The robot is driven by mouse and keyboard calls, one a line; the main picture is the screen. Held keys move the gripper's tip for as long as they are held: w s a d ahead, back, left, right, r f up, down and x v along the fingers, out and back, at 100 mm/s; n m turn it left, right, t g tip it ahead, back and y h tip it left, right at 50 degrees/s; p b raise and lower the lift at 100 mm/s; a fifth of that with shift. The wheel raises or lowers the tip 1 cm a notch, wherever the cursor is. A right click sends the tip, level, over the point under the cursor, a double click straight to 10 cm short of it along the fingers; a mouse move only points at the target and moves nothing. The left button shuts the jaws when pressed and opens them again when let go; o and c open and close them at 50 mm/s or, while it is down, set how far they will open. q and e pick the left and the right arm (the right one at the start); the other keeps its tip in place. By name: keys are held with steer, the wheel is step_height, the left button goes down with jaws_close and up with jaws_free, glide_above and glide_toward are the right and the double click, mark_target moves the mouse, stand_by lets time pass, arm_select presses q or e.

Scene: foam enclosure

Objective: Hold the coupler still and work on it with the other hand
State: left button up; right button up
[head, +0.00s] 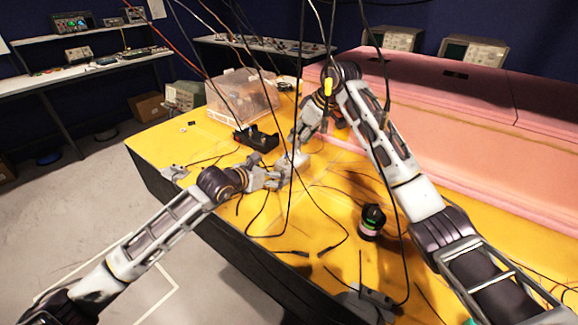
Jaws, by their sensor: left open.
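My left gripper (280,172) reaches in from the left, low over the yellow table, with its fingers apart. My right gripper (294,156) points down from above, just beyond it, and the two nearly meet in the picture. Its fingertips are too small and overlapped to tell whether they are open or shut. I cannot make out a coupler for certain; anything small between the grippers is hidden. A black device (257,140) lies on the table behind and left of the grippers. A black cylinder with a green-lit band (371,221) stands nearer, to the right.
The yellow table (330,205) carries loose black cables, and more cables hang down in front of the view. A clear plastic bin (240,98) stands at the back left. Pink foam (450,140) borders the right side. Grey brackets (174,172) sit at the left edge.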

mark_target(289, 165)
arm_select(q)
steer(key=shift+x, duration=5.25)
steer(key=shift+f, duration=0.1)
steer(key=c, duration=1.3)
steer(key=o, duration=1.3)
steer(key=shift+s+a, duration=0.1)
steer(key=shift+v, duration=5.95)
